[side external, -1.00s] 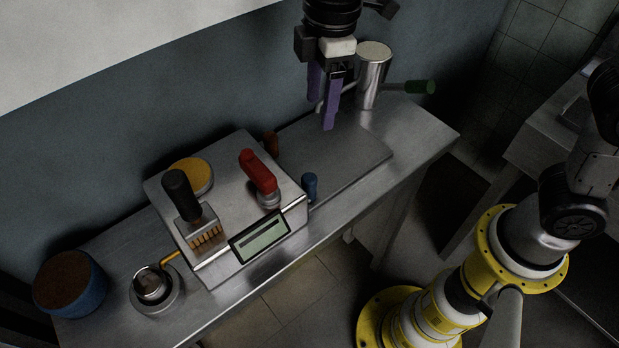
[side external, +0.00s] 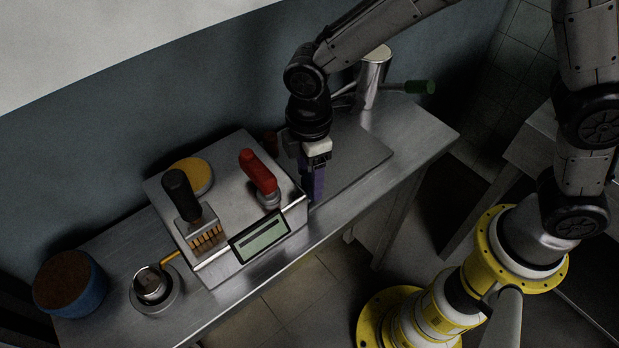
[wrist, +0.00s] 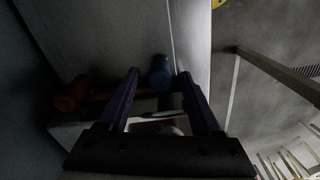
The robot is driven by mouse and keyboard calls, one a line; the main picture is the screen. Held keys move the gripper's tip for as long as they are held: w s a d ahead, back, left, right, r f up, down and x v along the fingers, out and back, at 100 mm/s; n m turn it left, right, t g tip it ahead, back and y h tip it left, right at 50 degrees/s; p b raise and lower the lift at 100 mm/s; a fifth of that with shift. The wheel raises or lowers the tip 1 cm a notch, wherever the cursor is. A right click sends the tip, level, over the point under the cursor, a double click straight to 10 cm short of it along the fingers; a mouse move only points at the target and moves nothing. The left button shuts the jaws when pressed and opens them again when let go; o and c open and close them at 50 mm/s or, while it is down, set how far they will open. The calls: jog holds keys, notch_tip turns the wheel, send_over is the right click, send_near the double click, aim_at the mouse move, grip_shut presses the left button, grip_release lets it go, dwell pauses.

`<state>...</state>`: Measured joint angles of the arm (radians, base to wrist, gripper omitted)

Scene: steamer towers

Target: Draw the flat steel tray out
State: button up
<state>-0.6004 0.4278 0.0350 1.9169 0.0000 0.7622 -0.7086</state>
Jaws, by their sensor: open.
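The flat steel tray (side external: 362,152) lies on the counter, right of the boxy steel machine (side external: 225,180). It also shows in the wrist view (wrist: 115,35) as a broad grey plate. My gripper (side external: 313,190) points down at the machine's right side, over the tray's near left end. In the wrist view its purple fingers (wrist: 160,78) are open, with a blue knob (wrist: 160,72) showing between the tips; I cannot tell whether they touch it. The fingers hide this knob in the side view. A brown-orange knob (wrist: 72,95) is left of the fingers.
On the machine are a red handle (side external: 258,172), a black-handled brush (side external: 190,205) and a yellow disc (side external: 193,174). A steel pitcher (side external: 372,80) and a green handle (side external: 420,87) are at the back right. The counter's right end (side external: 425,130) is clear.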

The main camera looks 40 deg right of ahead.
jog(key=shift+f, duration=0.85)
jog(key=shift+c, duration=0.2)
grip_shut()
jog(key=shift+r, duration=0.1)
dwell(0.6)
